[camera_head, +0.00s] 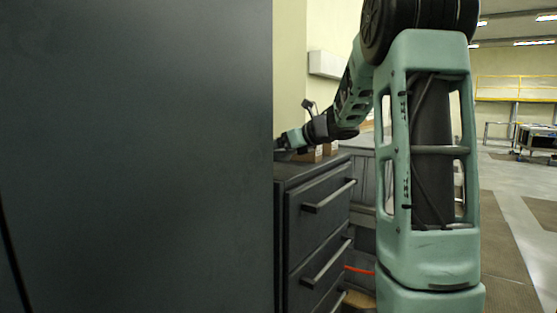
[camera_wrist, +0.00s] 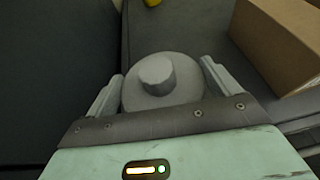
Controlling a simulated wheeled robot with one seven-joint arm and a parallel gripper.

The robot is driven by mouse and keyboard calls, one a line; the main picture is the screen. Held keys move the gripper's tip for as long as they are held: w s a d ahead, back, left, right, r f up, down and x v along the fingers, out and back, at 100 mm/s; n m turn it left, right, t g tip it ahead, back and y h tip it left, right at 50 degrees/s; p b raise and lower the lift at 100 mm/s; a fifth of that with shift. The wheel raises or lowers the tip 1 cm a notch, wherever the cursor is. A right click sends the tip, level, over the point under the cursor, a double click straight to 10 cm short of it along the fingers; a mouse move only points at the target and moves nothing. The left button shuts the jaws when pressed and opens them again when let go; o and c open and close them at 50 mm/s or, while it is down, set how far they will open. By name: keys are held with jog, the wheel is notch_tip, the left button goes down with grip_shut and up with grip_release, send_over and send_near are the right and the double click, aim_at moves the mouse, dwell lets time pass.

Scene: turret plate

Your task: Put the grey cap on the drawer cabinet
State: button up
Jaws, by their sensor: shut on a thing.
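The grey cap (camera_wrist: 163,95), a round disc with a raised knob, is between the two fingers of my gripper (camera_wrist: 163,70) in the wrist view. My gripper is shut on it. The dark grey drawer cabinet (camera_head: 318,212) stands at the middle of the head view, with several long-handled drawers. My gripper (camera_head: 283,142) is over the far left part of the cabinet top, partly hidden by a dark panel. The cap cannot be made out in the head view. In the wrist view a dark grey surface lies below the cap; I cannot tell whether they touch.
A large dark panel (camera_head: 135,150) fills the left of the head view. A cardboard box (camera_wrist: 285,40) is right of my gripper. A small yellow thing (camera_wrist: 152,3) shows at the wrist view's top edge. A red thing (camera_head: 358,270) is beside the drawers.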

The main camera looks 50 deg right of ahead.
aim_at(289, 156)
jog(key=shift+f, duration=1.85)
jog(key=o, duration=0.9)
jog(key=shift+s, duration=0.15)
jog(key=b+v, duration=0.1)
jog(key=v, duration=1)
jog(key=shift+s+r+b, duration=0.25)
jog(key=shift+s+b, duration=0.1)
jog(key=shift+b, duration=0.05)
